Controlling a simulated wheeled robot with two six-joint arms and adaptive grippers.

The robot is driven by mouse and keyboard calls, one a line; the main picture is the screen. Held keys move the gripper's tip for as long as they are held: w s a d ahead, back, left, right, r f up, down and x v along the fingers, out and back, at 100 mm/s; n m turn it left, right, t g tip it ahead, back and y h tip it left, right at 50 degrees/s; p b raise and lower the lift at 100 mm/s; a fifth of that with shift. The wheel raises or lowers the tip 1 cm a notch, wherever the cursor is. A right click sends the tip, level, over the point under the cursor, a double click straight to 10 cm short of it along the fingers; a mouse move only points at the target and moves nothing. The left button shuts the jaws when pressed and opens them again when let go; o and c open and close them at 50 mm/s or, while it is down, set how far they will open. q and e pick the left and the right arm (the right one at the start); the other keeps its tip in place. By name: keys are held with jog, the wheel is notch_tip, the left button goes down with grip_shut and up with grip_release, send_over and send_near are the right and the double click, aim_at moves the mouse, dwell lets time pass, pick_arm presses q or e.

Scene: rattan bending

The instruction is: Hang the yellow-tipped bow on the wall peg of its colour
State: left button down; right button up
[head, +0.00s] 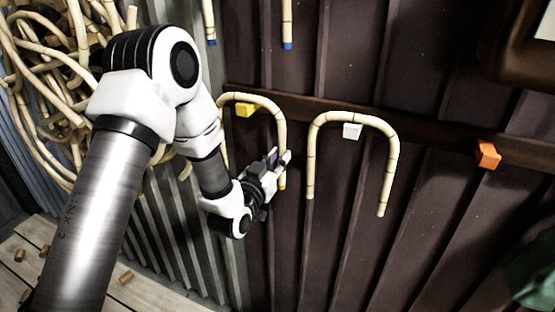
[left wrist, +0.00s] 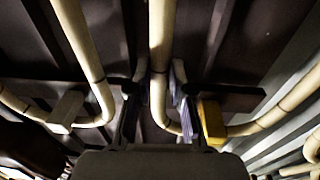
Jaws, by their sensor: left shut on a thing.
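The yellow-tipped bow (head: 270,103) is a pale rattan arch, open end down, against the dark wall. Its top passes just over the yellow peg (head: 245,110); I cannot tell whether it rests on it. A yellow tip (head: 282,186) shows on its right leg; its left leg is partly hidden by my arm. My left gripper (head: 281,160) is shut on the right leg, a little above that tip. In the left wrist view the bow's leg (left wrist: 161,40) runs between the fingers (left wrist: 158,88), and the yellow peg (left wrist: 212,122) is just right of them. My right gripper is not in view.
Another bow (head: 354,116) hangs around the white peg (head: 352,131), close right of my gripper. The orange peg (head: 487,154) is bare. Blue-tipped rattan ends (head: 287,44) show at the top. A rattan tangle (head: 45,70) fills the upper left. Wall between white and orange pegs is mostly clear.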

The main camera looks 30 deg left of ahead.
pick_arm(q)
jog(key=c, duration=1)
grip_release()
jog(key=shift+o, duration=0.2)
jog(key=s, duration=0.7)
jog(key=shift+s+f, duration=0.25)
jog(key=shift+f, duration=0.05)
